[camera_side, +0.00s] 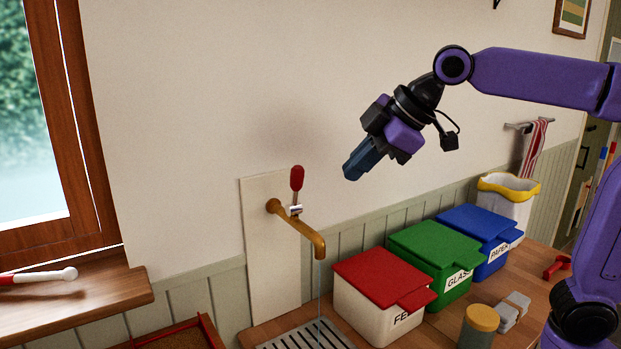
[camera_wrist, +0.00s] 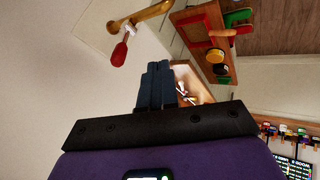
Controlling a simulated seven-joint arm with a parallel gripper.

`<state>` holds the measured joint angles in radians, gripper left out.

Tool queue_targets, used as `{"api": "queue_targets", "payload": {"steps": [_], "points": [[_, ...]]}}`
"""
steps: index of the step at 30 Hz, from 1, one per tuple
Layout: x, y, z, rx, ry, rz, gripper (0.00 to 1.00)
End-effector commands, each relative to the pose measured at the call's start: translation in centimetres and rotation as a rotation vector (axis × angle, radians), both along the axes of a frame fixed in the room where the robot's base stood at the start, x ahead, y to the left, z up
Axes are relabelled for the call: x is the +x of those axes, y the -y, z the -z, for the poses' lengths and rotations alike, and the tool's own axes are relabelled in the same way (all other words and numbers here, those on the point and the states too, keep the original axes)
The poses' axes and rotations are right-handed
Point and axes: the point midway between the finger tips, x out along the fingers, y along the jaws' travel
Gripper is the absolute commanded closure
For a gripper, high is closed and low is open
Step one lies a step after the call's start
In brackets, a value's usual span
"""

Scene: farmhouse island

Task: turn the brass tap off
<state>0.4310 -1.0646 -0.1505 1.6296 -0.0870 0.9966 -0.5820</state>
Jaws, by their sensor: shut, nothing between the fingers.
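The brass tap (camera_side: 300,230) sticks out from a pale board on the wall, with its spout bent down over a metal drain grate (camera_side: 305,339). A thin stream of water (camera_side: 319,290) runs from the spout. Its lever with a red grip (camera_side: 297,179) stands upright above the tap body. In the wrist view the tap (camera_wrist: 153,15) and its red grip (camera_wrist: 119,54) show at the top left, beyond the fingers. My gripper (camera_side: 350,174) is shut and empty, in the air to the right of the red grip and apart from it. It also shows in the wrist view (camera_wrist: 158,68).
Red (camera_side: 380,278), green (camera_side: 432,250) and blue (camera_side: 478,234) lidded bins stand right of the tap. A yellow-lidded jar (camera_side: 481,320), a grey block (camera_side: 512,311) and a red object (camera_side: 557,266) lie nearer. The air between gripper and lever is clear.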

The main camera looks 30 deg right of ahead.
Motion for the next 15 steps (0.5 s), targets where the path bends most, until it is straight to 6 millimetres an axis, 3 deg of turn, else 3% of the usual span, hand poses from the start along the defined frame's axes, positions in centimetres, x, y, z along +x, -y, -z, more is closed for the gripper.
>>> {"api": "queue_targets", "payload": {"steps": [3,6,15], "points": [[1.1,0.2,-1.3,-0.002,0.036,0.003,1.0],[1.5,0.2,-1.4,-0.003,0.044,0.003,1.0],[3.9,-1.1,2.0,-0.005,0.039,0.003,1.0]]}}
